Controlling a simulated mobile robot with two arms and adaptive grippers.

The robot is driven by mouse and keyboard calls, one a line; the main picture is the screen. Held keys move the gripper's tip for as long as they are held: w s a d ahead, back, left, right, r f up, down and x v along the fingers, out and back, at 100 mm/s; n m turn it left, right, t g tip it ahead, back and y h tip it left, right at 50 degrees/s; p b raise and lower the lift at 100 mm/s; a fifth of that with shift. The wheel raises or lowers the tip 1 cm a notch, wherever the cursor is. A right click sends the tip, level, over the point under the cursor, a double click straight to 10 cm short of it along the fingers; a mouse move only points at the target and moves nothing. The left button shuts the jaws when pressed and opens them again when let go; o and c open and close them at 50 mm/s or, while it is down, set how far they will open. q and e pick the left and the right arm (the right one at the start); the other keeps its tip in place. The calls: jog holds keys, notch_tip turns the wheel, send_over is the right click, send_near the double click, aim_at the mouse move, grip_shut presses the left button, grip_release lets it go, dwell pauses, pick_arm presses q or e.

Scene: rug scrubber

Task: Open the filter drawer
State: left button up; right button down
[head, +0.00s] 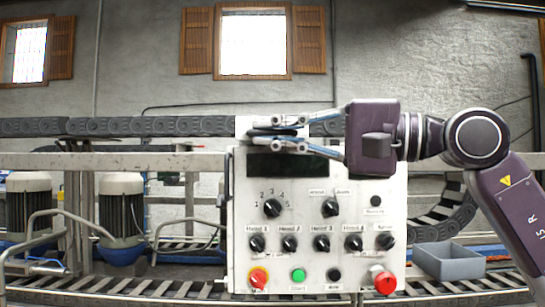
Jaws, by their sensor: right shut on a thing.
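My right gripper (272,132) reaches in from the right, at the top edge of the white control panel (300,187). Its two fingers come close together at the tips, shut on a small dark part between them. The fingers hide most of that part, so I cannot tell whether it belongs to the filter drawer. No drawer front can be made out clearly. My left gripper is not in view.
The panel carries several black knobs, a green button (298,275) and red knobs low down. A grey bin (449,261) stands right of it. Motors (121,212), metal rails and a dark cable chain (110,127) lie to the left.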

jog(key=s+b, duration=0.1)
jog(key=s, duration=0.2)
jog(key=shift+s+f, duration=0.15)
jog(key=shift+s, duration=0.45)
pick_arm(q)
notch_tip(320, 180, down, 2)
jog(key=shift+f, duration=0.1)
pick_arm(e)
jog(key=c, duration=2.1)
grip_release()
jog(key=shift+w, duration=0.1)
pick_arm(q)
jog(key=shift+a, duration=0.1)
pick_arm(e)
jog(key=v, duration=1.2)
